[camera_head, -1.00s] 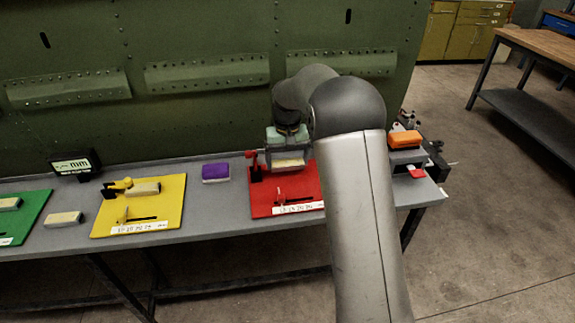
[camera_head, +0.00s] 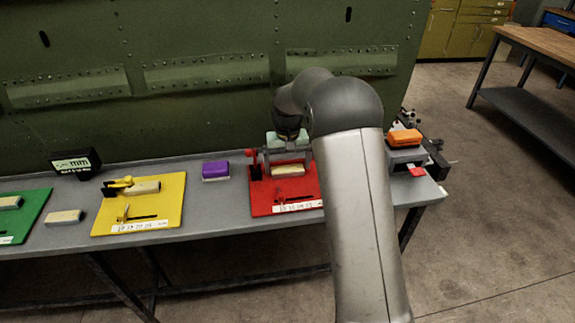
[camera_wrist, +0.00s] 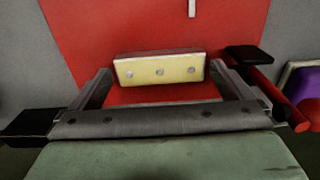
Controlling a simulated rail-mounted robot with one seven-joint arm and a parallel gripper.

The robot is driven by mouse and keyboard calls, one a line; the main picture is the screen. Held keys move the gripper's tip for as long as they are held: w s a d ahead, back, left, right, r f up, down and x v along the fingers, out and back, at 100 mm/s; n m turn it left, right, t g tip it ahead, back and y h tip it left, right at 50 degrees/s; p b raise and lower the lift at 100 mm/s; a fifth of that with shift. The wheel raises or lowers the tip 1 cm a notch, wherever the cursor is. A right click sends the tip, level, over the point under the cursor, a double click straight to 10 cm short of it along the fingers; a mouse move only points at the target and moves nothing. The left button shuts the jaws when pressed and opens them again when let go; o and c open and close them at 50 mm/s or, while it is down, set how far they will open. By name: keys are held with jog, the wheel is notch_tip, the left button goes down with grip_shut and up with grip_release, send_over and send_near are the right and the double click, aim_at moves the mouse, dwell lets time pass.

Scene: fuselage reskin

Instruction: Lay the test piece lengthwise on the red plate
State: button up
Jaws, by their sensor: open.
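The test piece (camera_head: 287,170), a pale yellow block, lies on the red plate (camera_head: 262,205), near its back part. My gripper (camera_wrist: 160,78) is open, with one finger near each end of the piece and a gap visible on both sides. In the head view my gripper (camera_head: 287,165) is over the back of the plate, partly hidden by my arm.
Red and black clamp parts (camera_head: 255,168) stand at the plate's left, close to my gripper. A purple item (camera_head: 215,170) lies left of the plate. A yellow plate (camera_head: 165,215) with a block is farther left. An orange item (camera_head: 404,137) sits at right. The green fuselage (camera_head: 200,40) rises behind.

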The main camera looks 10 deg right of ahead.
aim_at(287, 169)
notch_tip(287, 169, up, 11)
jog(key=s+r, duration=0.2)
jog(key=s, duration=1.7)
jog(key=s+f, duration=0.3)
jog(key=s, duration=0.6)
jog(key=s+f, duration=0.3)
jog(key=s, duration=0.6)
jog(key=shift+s+a+f+n, duration=0.15)
jog(key=shift+a+n, duration=0.25)
jog(key=shift+a, duration=0.05)
